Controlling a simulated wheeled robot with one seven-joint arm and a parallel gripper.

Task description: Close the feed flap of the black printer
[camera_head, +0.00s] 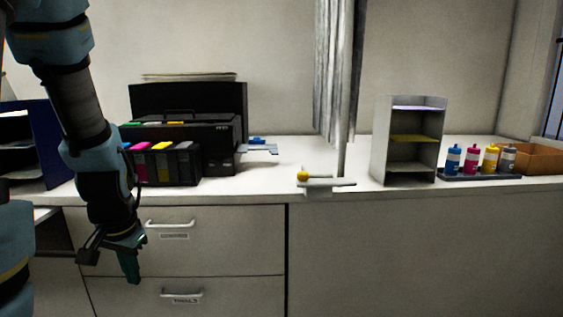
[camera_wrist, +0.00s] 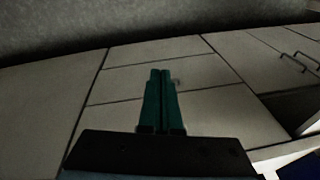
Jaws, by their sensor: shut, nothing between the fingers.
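The black printer (camera_head: 222,133) stands on the white counter at the left of the head view. A tall black panel (camera_head: 188,98) rises upright at its back, with pale sheets (camera_head: 190,77) at its top; it looks like the raised feed flap. Colored ink tanks (camera_head: 163,165) sit at the printer's front left. My gripper (camera_head: 130,268) hangs below the counter top, in front of the drawers and well below the printer. In the wrist view my gripper (camera_wrist: 160,75) has its green fingers together and empty, pointing at cabinet fronts. The printer is not in the wrist view.
A dark blue tray rack (camera_head: 40,145) stands at the left. A grey shelf unit (camera_head: 410,140), several ink bottles (camera_head: 482,160) and a brown box (camera_head: 537,157) are at the right. Drawer handles (camera_head: 170,223) stick out below. The counter's middle (camera_head: 300,155) is mostly free.

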